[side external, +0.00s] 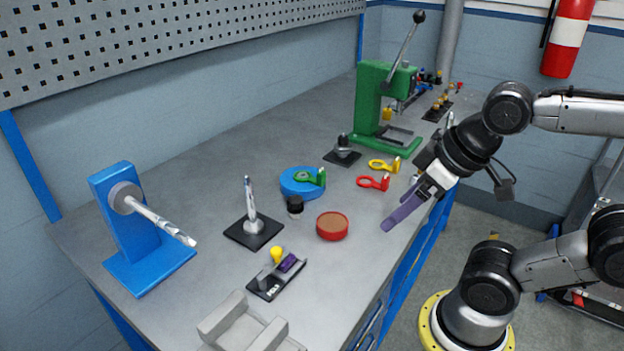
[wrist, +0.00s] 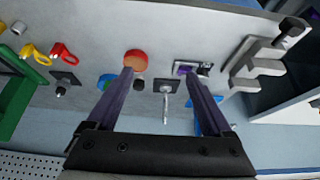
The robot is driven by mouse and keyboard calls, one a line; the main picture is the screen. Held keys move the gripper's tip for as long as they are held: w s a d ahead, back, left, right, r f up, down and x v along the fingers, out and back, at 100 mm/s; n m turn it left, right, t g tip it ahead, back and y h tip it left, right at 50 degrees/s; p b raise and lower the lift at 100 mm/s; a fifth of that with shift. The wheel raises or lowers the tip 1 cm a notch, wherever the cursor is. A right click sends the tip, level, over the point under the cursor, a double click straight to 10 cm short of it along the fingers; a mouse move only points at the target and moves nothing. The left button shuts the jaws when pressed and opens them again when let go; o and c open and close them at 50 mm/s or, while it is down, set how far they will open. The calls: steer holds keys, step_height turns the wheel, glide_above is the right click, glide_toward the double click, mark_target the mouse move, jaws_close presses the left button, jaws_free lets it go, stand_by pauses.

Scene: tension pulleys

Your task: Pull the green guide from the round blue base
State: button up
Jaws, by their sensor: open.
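The green guide (side external: 318,178), a ring with an upright tab, lies on the right part of the round blue base (side external: 291,186) in the middle of the bench. In the wrist view, the blue base (wrist: 108,78) and a bit of green show left of the left finger, partly covered by it. My gripper (side external: 395,218) is open and empty, with its purple fingers above the bench's right edge, to the right of and apart from the blue base. Both fingers also show in the wrist view (wrist: 158,75), with a wide gap between them.
A red round container (side external: 332,226) and a small black-capped jar (side external: 295,206) stand near the base. Red (side external: 373,183) and yellow (side external: 384,166) guides lie to its right. A green press (side external: 372,105) stands behind. A spindle on a black plate (side external: 253,232) stands in front-left.

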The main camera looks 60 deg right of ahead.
steer(key=c, duration=0.4)
steer(key=shift+s+n, duration=0.1)
steer(key=shift+n, duration=0.4)
steer(key=shift+c, duration=0.4)
steer(key=w+d+r+n+g+h, duration=0.1)
steer(key=w+d+r+n+h, duration=0.15)
steer(key=w+r+n, duration=0.35)
steer(key=w+d+r+n+g+h, duration=0.1)
steer(key=w+d+r+n, duration=0.3)
steer(key=w+n, duration=0.35)
steer(key=n+g+h, duration=0.1)
steer(key=n+g, duration=0.3)
glide_above(321, 172)
steer(key=a, duration=0.6)
step_height(321, 172, down, 8)
steer(key=shift+m, duration=0.25)
steer(key=x, duration=1.4)
steer(key=shift+w, duration=0.25)
